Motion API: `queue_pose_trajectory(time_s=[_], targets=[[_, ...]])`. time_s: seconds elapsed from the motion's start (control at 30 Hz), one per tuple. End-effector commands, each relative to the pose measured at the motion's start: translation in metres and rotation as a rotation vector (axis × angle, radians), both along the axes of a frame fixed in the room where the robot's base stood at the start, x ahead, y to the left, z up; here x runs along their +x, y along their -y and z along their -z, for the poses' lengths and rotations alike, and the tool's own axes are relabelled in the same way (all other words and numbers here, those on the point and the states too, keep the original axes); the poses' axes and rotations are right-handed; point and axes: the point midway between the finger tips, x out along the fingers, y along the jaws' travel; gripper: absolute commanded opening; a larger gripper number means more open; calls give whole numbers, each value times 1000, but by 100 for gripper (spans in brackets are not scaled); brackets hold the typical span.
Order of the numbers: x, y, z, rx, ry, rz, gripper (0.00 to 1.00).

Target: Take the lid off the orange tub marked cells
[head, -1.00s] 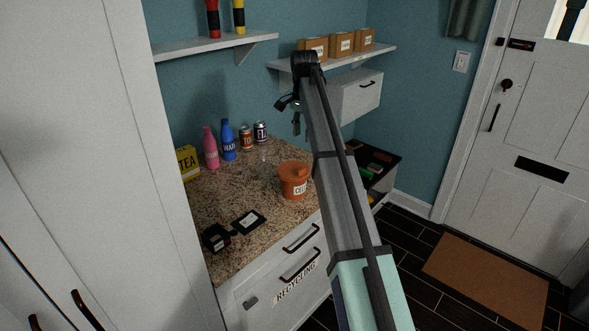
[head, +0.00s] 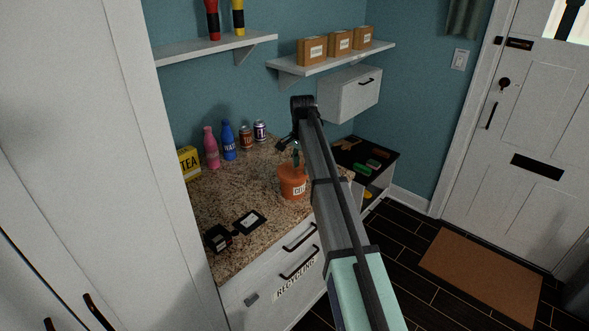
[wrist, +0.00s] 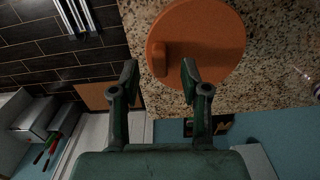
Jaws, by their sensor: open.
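The orange tub (head: 292,188) stands on the granite counter, with the start of its label showing in the head view. Its round orange lid (wrist: 212,38) is on it and shows from above in the wrist view, with a raised grip (wrist: 160,58) near its left edge. My gripper (wrist: 160,75) is open. Its two fingertips appear on either side of the lower end of the raised grip, but I cannot tell whether they are level with it. In the head view my gripper (head: 296,158) is just above the tub, partly hidden by my arm.
Pink (head: 211,147) and blue (head: 228,140) bottles, two cans (head: 246,137) and a yellow tea box (head: 188,162) stand at the counter's back left. A black box (head: 217,237) and a dark card (head: 249,222) lie in front. A shelf with cartons (head: 340,43) hangs above.

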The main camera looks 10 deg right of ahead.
Motion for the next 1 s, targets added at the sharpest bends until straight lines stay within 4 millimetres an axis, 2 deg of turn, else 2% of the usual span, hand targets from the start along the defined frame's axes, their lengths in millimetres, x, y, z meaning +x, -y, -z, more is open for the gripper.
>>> queue_pose_trajectory(time_s=[0.2, 0.4, 0.47, 0.53, 0.57, 1.0], targets=[[-1, 0, 19, 0, 0, 0, 46], [0, 0, 21, 0, 1, 0, 46], [0, 0, 21, 0, 1, 0, 28], [0, 0, 21, 0, 1, 0, 3], [0, 0, 21, 0, 1, 0, 0], [0, 0, 19, 0, 1, 0, 0]])
